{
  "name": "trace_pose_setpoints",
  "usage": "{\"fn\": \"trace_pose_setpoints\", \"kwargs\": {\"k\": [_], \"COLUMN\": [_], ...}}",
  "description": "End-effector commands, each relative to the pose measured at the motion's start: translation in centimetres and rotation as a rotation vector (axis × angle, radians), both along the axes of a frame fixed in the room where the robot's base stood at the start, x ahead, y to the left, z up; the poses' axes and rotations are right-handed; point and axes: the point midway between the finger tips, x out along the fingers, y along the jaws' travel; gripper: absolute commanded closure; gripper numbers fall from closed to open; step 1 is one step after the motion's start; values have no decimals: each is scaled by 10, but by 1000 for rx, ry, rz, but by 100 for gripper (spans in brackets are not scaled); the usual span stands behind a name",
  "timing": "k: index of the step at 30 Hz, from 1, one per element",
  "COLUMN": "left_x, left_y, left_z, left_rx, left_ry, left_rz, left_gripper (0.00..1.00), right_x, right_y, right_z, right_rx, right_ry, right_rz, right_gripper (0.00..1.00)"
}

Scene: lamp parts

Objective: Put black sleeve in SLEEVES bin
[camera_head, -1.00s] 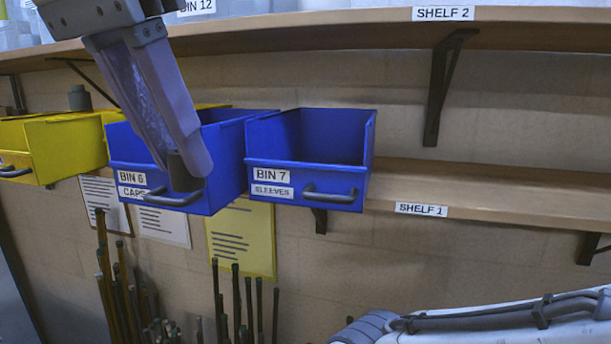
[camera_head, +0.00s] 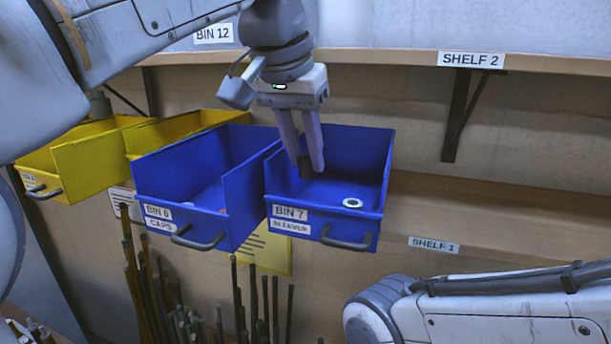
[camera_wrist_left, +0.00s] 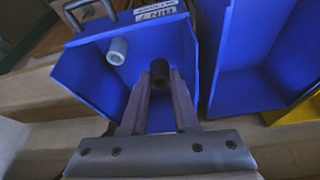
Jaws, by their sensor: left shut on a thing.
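My left gripper (camera_head: 311,168) points down into the blue SLEEVES bin, BIN 7 (camera_head: 318,222). It is shut on the black sleeve (camera_head: 306,168), a short dark tube between its fingertips. In the left wrist view the black sleeve (camera_wrist_left: 159,70) sits between the fingertips of the left gripper (camera_wrist_left: 160,82), over the inside of the bin (camera_wrist_left: 75,78). A pale grey-white sleeve (camera_head: 352,203) lies on the bin floor towards the front right; it also shows in the left wrist view (camera_wrist_left: 117,50). My right gripper is not in view.
The blue CAPS bin, BIN 6 (camera_head: 165,185), stands directly left of BIN 7 with small pale items inside. Yellow bins (camera_head: 85,165) are farther left. SHELF 2 (camera_head: 540,66) runs above. SHELF 1 (camera_head: 490,215) is bare to the right.

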Motion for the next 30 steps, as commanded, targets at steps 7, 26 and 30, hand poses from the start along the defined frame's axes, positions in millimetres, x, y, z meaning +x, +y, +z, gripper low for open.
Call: {"fn": "trace_pose_setpoints", "kwargs": {"k": [7, 26, 30], "left_x": [-4, -4, -4], "left_y": [1, 2, 2], "left_z": [-27, -67, -71], "left_rx": [0, 0, 0], "left_ry": [0, -1, 0], "left_rz": [0, 0, 0], "left_gripper": [100, 100, 100], "right_x": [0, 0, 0], "right_y": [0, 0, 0], "right_z": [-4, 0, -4], "right_rx": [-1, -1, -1], "right_ry": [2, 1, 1], "right_rz": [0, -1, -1], "right_gripper": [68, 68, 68]}}
